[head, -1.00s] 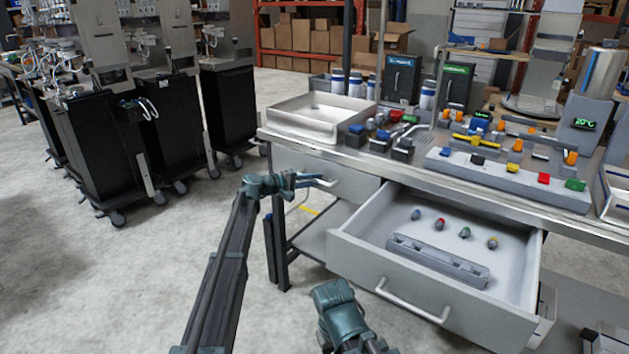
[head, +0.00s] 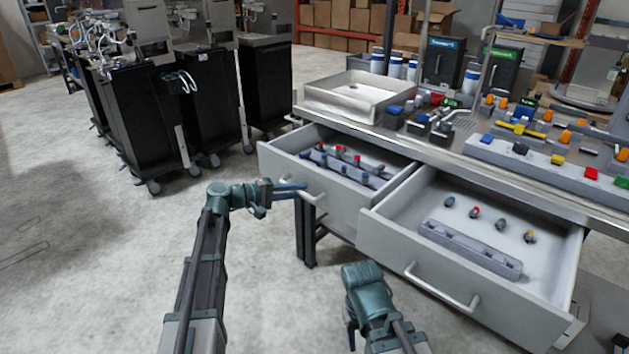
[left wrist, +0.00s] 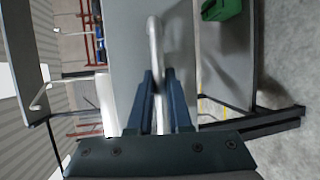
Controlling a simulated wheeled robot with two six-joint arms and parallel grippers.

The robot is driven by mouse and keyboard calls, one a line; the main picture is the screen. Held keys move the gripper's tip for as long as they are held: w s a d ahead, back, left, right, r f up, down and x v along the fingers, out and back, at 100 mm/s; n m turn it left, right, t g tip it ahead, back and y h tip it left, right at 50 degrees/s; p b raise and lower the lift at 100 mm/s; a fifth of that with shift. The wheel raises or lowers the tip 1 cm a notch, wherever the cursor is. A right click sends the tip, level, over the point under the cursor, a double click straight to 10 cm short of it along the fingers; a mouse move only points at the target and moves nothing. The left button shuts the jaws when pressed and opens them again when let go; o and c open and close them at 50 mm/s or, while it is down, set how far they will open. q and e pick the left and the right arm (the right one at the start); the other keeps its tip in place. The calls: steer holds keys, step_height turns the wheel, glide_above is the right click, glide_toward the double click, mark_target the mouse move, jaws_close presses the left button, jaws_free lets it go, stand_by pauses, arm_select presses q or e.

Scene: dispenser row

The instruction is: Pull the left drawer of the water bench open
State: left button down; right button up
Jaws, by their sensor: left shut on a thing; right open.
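The left drawer (head: 277,165) of the water bench (head: 440,147) stands pulled out in the head view, with several small red-topped and blue items inside. Its silver handle (head: 313,193) is on the front panel. My left gripper (head: 290,190) is shut on this handle. In the left wrist view the handle (left wrist: 154,45) passes between the two fingers (left wrist: 159,95), in front of the grey drawer front. My right gripper (head: 361,275) is low in front of the right drawer, touching nothing that I can see; its fingertips are hidden.
The right drawer (head: 390,238) is also open, holding a grey rack (head: 470,248) and several small coloured parts. A metal tray (head: 358,97) sits on the bench's left end. Black wheeled cabinets (head: 205,105) stand at left. The floor (head: 100,250) at left is clear.

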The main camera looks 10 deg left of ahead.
arm_select(q)
steer(key=s+a, duration=0.4)
steer(key=s, duration=0.1)
steer(key=shift+s, duration=0.3)
steer(key=c, duration=0.8)
jaws_free()
steer(key=shift+c, duration=0.2)
steer(key=p+v, duration=0.2)
steer(key=v, duration=1.2)
steer(key=shift+d, duration=0.1)
